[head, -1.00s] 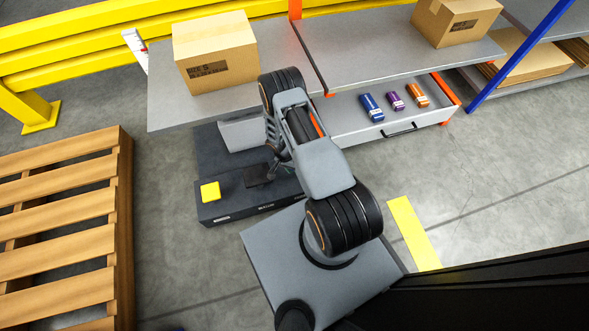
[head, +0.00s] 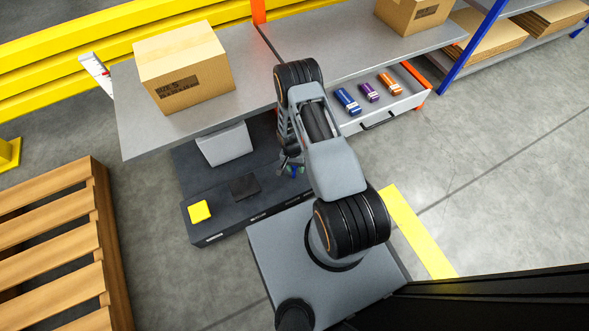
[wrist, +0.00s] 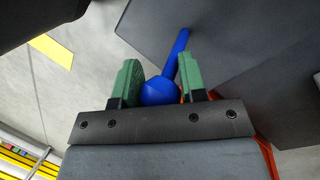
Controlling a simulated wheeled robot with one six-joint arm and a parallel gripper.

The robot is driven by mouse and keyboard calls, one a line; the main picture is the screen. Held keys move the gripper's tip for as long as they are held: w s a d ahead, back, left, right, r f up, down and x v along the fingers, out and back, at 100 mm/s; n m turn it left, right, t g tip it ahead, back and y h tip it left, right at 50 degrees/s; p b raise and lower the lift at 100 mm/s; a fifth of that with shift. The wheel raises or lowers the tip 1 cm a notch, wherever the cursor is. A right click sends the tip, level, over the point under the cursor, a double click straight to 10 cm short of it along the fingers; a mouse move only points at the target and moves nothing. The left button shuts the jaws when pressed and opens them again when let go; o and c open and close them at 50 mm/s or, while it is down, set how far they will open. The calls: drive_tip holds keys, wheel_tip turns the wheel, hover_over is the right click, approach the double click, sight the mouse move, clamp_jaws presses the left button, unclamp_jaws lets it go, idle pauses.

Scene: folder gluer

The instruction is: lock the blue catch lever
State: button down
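The blue catch lever (wrist: 182,48) shows in the wrist view as a blue rod with a round knob (wrist: 160,90) at its near end. My gripper (wrist: 160,78) has its two green fingers on either side of that knob, and the knob fills the gap between them. The rod runs up and slightly right toward a dark grey surface. In the head view my gripper (head: 291,169) is small and partly hidden below my arm, at the right part of the dark machine base (head: 217,226). The lever's far end and its catch cannot be made out there.
A cardboard box (head: 184,67) sits on the grey table (head: 135,125) above the base. A yellow block (head: 200,210) and a dark block (head: 244,187) are on the base. An open drawer (head: 408,105) holds blue, purple and orange items. A wooden pallet (head: 60,240) stands left.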

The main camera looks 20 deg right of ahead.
drive_tip(key=c, duration=1.8)
unclamp_jaws()
drive_tip(key=shift+d+f+b, duration=0.2)
drive_tip(key=shift+d+b, duration=0.05)
drive_tip(key=shift+d, duration=0.35)
drive_tip(key=shift+d+f+b, duration=0.2)
drive_tip(key=shift+d+b, duration=0.05)
drive_tip(key=shift+d, duration=0.35)
drive_tip(key=shift+c, duration=0.2)
drive_tip(key=shift+o, duration=0.5)
drive_tip(key=shift+s+d+f+b, duration=0.15)
drive_tip(key=shift+d+f+b, duration=0.15)
drive_tip(key=shift+d, duration=0.4)
drive_tip(key=o, duration=1)
drive_tip(key=shift+r, duration=0.1)
drive_tip(key=shift+w+r, duration=0.2)
drive_tip(key=shift+w, duration=0.05)
drive_tip(key=p+v, duration=0.4)
drive_tip(key=v, duration=0.7)
drive_tip(key=shift+r, duration=0.25)
